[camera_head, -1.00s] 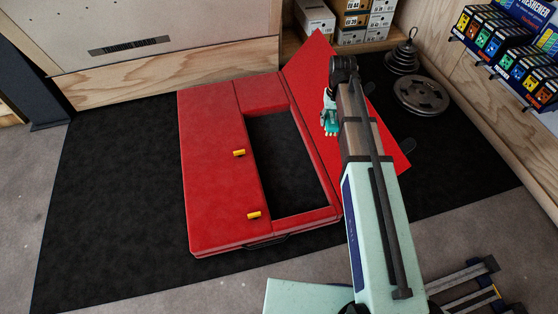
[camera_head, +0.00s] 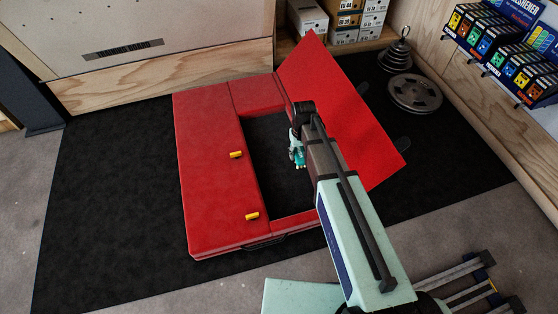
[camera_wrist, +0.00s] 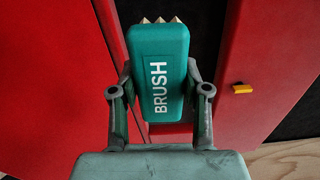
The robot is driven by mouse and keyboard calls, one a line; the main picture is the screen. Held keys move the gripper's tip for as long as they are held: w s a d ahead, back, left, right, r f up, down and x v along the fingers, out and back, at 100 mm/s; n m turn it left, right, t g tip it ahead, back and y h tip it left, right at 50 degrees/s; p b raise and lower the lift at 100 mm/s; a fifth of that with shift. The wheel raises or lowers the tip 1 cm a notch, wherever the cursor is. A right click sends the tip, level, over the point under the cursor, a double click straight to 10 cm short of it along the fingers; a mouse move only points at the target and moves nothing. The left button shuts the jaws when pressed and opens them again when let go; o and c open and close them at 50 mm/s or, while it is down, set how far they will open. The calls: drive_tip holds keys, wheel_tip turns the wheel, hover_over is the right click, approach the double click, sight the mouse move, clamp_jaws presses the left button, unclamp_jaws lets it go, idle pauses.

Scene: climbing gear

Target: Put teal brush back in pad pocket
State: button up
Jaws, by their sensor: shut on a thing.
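The teal brush (camera_wrist: 158,72) has white BRUSH lettering and pale bristle tips at its far end. My gripper (camera_wrist: 160,95) is shut on it, one finger on each side. In the head view my gripper (camera_head: 297,148) holds the teal brush (camera_head: 298,158) over the right part of the open pocket. The red pad (camera_head: 208,170) lies flat with a dark rectangular pocket (camera_head: 270,180) in its right half. Its red flap (camera_head: 345,115) is folded open to the right. I cannot tell the brush's exact height over the pocket floor.
Two yellow tabs (camera_head: 236,155) are on the pad left of the pocket. Weight plates (camera_head: 415,93) lie on the black mat (camera_head: 110,190) at the back right. Boxes (camera_head: 345,18) stand behind. A display of small boxes (camera_head: 500,50) is at the right.

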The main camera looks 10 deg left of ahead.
sight(292, 189)
drive_tip(key=shift+s+a+f, duration=0.2)
drive_tip(key=shift+a+f, duration=0.05)
drive_tip(key=shift+f, duration=0.25)
drive_tip(key=shift+s+a+f, duration=0.15)
drive_tip(key=shift+a+f, duration=0.05)
drive_tip(key=shift+f, duration=0.25)
drive_tip(key=shift+a+f+n, duration=0.35)
drive_tip(key=shift+f+n, duration=0.05)
drive_tip(key=shift+f, duration=0.3)
wheel_tip(292, 189, down, 20)
drive_tip(key=b, duration=0.6)
drive_tip(key=shift+s+b, duration=0.1)
drive_tip(key=shift+b, duration=0.2)
drive_tip(key=o, duration=1.1)
drive_tip(key=shift+f, duration=0.1)
